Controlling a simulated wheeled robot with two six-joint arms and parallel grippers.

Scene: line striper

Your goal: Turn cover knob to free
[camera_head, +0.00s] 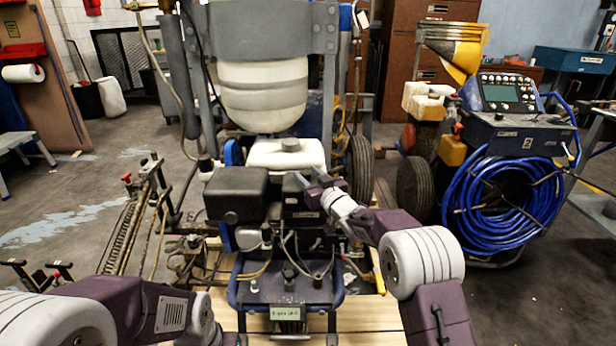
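The line striper's engine stands in the middle of the view. A black box-shaped cover (236,188) is on its left, with a small dark round knob (231,217) low on its front face. A second black housing (297,208) is to its right. My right gripper (311,180) reaches in from the right over the top of this second housing, to the right of the cover and apart from the knob. Its two fingers look spread, with nothing seen between them. My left gripper (230,339) is at the bottom edge, mostly cut off, so its fingers cannot be judged.
A white tank (286,154) and a large pale hopper (263,95) rise behind the engine. A blue tube frame (287,308) with hoses is in front, over wooden planks (363,315). A machine with a coiled blue hose (505,200) stands right. Floor at left is partly clear.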

